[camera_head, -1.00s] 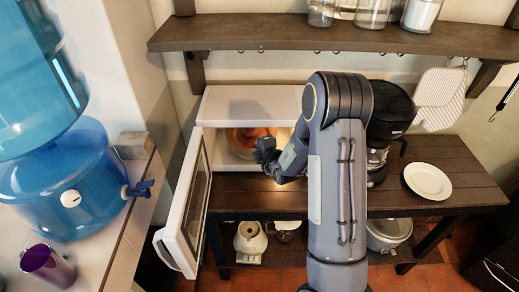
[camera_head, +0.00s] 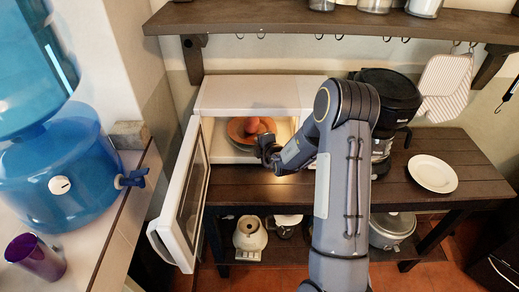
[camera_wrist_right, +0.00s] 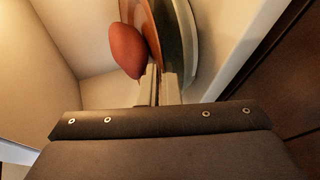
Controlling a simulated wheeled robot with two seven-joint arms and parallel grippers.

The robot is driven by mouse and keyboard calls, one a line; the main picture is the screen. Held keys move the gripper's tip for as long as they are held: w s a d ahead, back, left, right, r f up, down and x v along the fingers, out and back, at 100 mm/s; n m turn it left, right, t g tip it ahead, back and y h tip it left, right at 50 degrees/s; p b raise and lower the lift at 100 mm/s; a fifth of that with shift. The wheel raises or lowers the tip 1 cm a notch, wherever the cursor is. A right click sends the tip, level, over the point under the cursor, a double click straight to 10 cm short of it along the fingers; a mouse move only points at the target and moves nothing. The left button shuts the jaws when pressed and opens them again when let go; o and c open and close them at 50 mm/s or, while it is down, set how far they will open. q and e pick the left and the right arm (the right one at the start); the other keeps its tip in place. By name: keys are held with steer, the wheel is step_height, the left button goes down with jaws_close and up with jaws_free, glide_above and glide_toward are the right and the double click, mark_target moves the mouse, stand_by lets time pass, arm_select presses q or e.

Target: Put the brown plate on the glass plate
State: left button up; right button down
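The brown plate (camera_head: 236,130) is inside the open microwave (camera_head: 255,93), with reddish fruit (camera_head: 252,125) on it. In the right wrist view, the brown plate (camera_wrist_right: 161,25) shows nearly edge-on, with one red fruit (camera_wrist_right: 127,50) on its upper side. The pale green rim of the glass plate (camera_wrist_right: 190,45) lies beneath it, close to the microwave floor; I cannot tell whether the plates touch. My right gripper (camera_head: 262,143) reaches into the microwave opening. Its fingers (camera_wrist_right: 160,77) are close together on the brown plate's near rim. My left gripper is out of view.
The microwave door (camera_head: 184,200) stands open on the left. A coffee maker (camera_head: 388,97) and a white plate (camera_head: 433,174) are to the right on the dark table (camera_head: 465,155). A wall shelf (camera_head: 300,24) runs above. A blue water dispenser (camera_head: 60,180) stands at left.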

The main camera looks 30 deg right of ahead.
steer(key=shift+w+d+f, duration=0.15)
steer(key=shift+w+f, duration=0.05)
steer(key=shift+f, duration=0.45)
steer(key=shift+r, duration=0.1)
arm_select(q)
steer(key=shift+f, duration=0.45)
arm_select(e)
steer(key=shift+f+b, duration=0.3)
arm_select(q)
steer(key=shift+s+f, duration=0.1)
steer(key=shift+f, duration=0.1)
arm_select(e)
steer(key=c, duration=1.9)
jaws_free()
steer(key=shift+s+f, duration=0.1)
steer(key=shift+s, duration=0.05)
steer(key=shift+c, duration=0.2)
